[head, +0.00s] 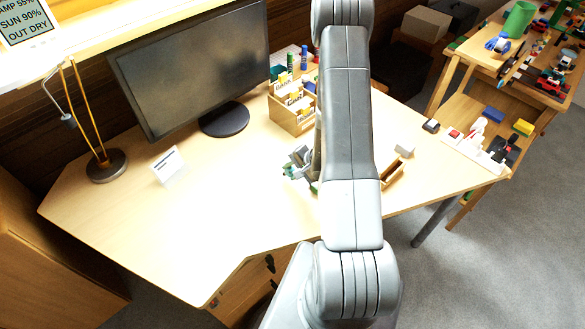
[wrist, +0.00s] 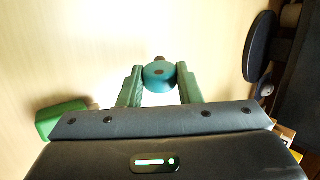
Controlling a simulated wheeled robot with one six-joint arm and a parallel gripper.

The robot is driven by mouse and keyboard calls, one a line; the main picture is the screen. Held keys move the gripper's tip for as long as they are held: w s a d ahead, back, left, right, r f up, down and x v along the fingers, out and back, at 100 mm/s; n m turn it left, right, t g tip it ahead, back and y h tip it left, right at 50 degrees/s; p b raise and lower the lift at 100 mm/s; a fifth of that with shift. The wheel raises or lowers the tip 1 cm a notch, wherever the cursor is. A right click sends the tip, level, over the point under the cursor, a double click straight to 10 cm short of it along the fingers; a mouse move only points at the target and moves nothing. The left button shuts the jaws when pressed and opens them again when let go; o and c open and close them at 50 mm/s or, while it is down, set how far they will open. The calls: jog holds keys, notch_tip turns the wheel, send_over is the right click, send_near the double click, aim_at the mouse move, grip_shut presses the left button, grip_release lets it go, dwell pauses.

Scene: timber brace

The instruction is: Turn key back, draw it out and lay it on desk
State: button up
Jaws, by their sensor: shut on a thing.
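My gripper (wrist: 160,78) is shut on a round teal piece (wrist: 158,84), which looks like the head of the key. A short brown tip shows just past it; the rest of the key is hidden. The light wooden desk (wrist: 90,45) fills the view behind it; I cannot tell the gap between them. In the head view my gripper (head: 299,163) is over the desk (head: 230,185), partly hidden by my own arm. No lock shows clearly.
A green block-like thing (wrist: 62,121) lies left of my gripper in the wrist view. A monitor (head: 195,70), a wooden organiser (head: 290,118), a white card (head: 169,166) and a small wooden tray (head: 391,176) stand on the desk. The desk's left front is clear.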

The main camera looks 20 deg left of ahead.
jog(key=shift+f, duration=0.15)
jog(key=o, duration=1.2)
jog(key=p+v, duration=0.2)
jog(key=v, duration=1.1)
jog(key=shift+d+r, duration=0.3)
jog(key=shift+f, duration=0.1)
jog(key=b+x, duration=0.2)
jog(key=x, duration=1.1)
jog(key=shift+a+f, duration=0.25)
jog(key=shift+a, duration=0.05)
jog(key=shift+a+r+p, duration=0.1)
jog(key=shift+r+p, duration=0.35)
jog(key=shift+r, duration=0.5)
